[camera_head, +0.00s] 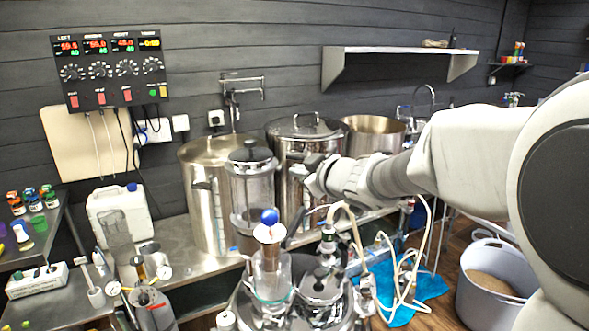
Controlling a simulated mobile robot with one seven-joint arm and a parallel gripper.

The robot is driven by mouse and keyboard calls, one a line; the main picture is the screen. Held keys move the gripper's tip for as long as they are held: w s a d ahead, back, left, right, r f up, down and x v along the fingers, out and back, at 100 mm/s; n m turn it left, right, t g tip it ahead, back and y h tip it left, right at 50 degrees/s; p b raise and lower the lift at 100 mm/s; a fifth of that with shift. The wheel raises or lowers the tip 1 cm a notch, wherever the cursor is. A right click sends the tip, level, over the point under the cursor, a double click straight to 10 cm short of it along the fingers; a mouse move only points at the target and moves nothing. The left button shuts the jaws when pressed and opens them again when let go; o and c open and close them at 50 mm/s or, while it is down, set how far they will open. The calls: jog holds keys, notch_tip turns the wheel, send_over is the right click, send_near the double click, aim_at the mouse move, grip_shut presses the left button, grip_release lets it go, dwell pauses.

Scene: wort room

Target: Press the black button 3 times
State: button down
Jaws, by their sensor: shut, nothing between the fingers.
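The dark control panel (112,68) hangs on the wall at the upper left. It has several red and green number displays, a row of round dials and several red switches below them. I cannot make out a separate black button on the dark panel. My gripper (298,158) is at the picture's middle, in front of the steel pots, well right of the panel and lower. It is small and partly lost against the pots. Its fingers are shut and hold nothing.
Steel pots (206,205) stand on the metal bench below and right of the panel. A glass press (250,190) and a cluttered metal cart (240,305) stand in front. A white jug (118,215) is at left.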

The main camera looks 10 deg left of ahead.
jog(key=d+p, duration=0.1)
jog(key=d, duration=0.1)
jog(key=s+d+p, duration=0.1)
jog(key=d, duration=0.2)
dwell(0.3)
dwell(2.5)
